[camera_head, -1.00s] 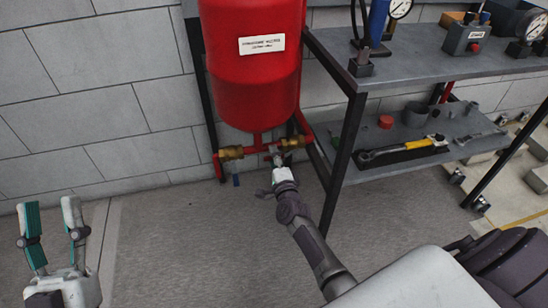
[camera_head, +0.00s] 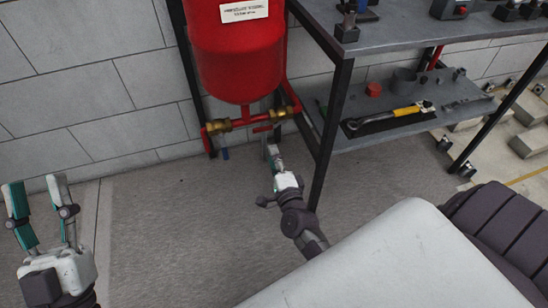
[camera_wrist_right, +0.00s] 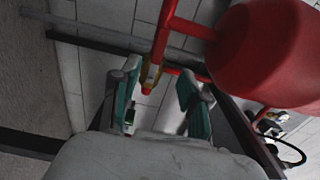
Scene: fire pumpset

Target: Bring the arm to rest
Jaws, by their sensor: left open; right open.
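My right gripper (camera_head: 271,155) is in the middle of the head view, just below the brass valves and pipe under the red tank (camera_head: 237,55). It is open and looks empty. In the right wrist view its two green-padded fingers (camera_wrist_right: 160,105) stand apart, with the red pipe (camera_wrist_right: 160,45) and a brass fitting (camera_wrist_right: 152,75) beyond them. My left gripper (camera_head: 38,215) is at the lower left of the head view, open and empty, with its fingers pointing up.
A grey metal shelf (camera_head: 420,38) stands right of the tank. Its lower shelf holds a yellow-handled wrench (camera_head: 395,113) and a red cap (camera_head: 373,90). A block wall (camera_head: 80,90) is behind. The floor (camera_head: 170,215) between my grippers is clear.

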